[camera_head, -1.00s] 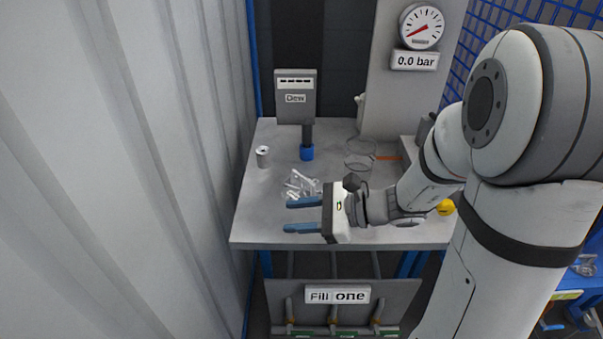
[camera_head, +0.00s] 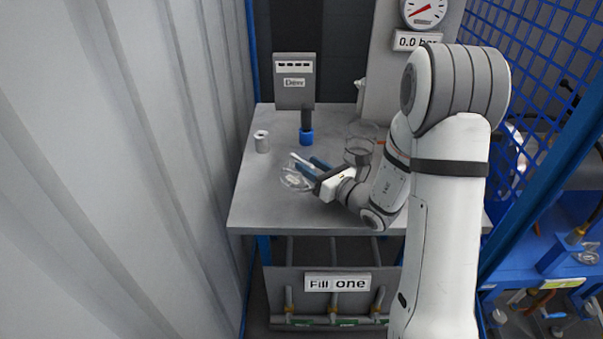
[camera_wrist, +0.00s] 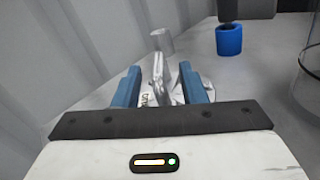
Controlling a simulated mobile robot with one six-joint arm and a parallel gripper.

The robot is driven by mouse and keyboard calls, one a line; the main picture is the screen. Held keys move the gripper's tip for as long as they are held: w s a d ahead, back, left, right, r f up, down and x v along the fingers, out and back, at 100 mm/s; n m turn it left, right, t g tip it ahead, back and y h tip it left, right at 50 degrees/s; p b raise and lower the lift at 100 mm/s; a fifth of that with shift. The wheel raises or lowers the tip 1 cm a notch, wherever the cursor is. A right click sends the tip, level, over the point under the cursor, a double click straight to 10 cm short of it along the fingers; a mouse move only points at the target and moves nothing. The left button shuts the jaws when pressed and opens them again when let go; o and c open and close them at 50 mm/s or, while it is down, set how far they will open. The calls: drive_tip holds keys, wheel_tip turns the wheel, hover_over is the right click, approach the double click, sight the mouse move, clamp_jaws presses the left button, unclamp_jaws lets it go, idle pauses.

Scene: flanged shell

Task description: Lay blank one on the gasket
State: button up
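My gripper (camera_head: 307,163) points down and to the left over the worktop, and its two blue fingers stand apart. In the wrist view the fingers (camera_wrist: 160,83) are on either side of pale, partly clear pieces (camera_wrist: 174,92); I cannot tell whether they touch. These pieces lie in a clustered heap (camera_head: 293,178) under the fingertips, partly hidden by them. I cannot make out which piece, if any, is blank one. I cannot identify the gasket in either view.
A small grey can (camera_head: 262,142) stands at the left back of the grey worktop (camera_head: 262,205). A post with a blue collar (camera_head: 306,137) under a display box (camera_head: 295,82) stands behind. A clear vessel (camera_head: 361,138) is to the right. The front left worktop is bare.

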drive_tip(key=shift+x, duration=1)
drive_tip(key=shift+s, duration=0.1)
clamp_jaws()
idle(0.5)
drive_tip(key=shift+r, duration=0.1)
